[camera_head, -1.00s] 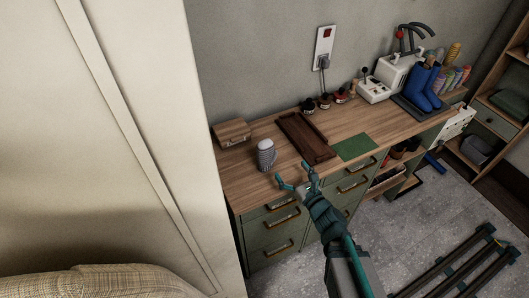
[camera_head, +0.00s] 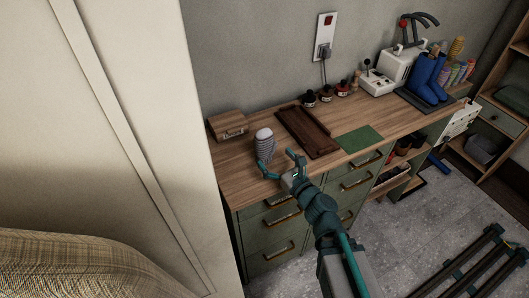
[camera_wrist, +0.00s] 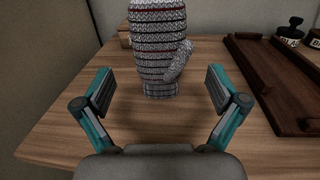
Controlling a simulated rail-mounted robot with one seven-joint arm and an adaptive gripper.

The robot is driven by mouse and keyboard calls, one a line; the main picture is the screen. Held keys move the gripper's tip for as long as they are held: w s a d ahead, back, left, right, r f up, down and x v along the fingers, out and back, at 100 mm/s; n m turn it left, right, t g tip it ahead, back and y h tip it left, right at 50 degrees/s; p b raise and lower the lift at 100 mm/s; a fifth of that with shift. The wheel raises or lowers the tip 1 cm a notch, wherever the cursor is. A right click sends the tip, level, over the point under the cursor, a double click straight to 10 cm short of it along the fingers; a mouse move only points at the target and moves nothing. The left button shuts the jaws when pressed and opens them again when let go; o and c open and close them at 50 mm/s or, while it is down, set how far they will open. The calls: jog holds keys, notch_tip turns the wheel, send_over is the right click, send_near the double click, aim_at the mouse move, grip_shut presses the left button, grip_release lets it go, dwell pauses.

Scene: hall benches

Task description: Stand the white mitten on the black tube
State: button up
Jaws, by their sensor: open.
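The white mitten (camera_head: 264,143), a pale grey-white knit with dark and reddish stripes, stands upright on the bench near its left end. In the wrist view the mitten (camera_wrist: 158,40) is straight ahead, its thumb to the right and its top cut off by the frame. My gripper (camera_head: 278,162) is open and empty, low over the bench's front edge. Its fingers (camera_wrist: 160,92) spread to either side, just short of the mitten and not touching it. Black curved tubes (camera_head: 419,20) rise above a white appliance (camera_head: 398,66) at the far right; I cannot tell which is the black tube meant.
A wooden box (camera_head: 228,125) stands behind the mitten. A dark wooden tray (camera_head: 308,132) lies to its right, then a green mat (camera_head: 361,138). Small stampers, a white switch box (camera_head: 379,83) and blue boots (camera_head: 428,78) stand farther right. A cabinet (camera_head: 110,150) blocks the left.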

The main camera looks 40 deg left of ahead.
aim_at(268, 150)
jog(key=shift+a+f+b, duration=0.1)
jog(key=shift+f+b, duration=0.15)
jog(key=shift+b, duration=0.2)
jog(key=shift+b+x, duration=0.55)
jog(key=shift+x, duration=0.55)
jog(key=shift+w+a+r, duration=0.25)
jog(key=shift+a+r, duration=0.1)
jog(key=shift+a, duration=0.1)
jog(key=p+x, duration=0.1)
jog(key=x, duration=0.4)
jog(key=shift+s+r+p, duration=0.15)
jog(key=shift+p, duration=0.2)
jog(key=c, duration=1.2)
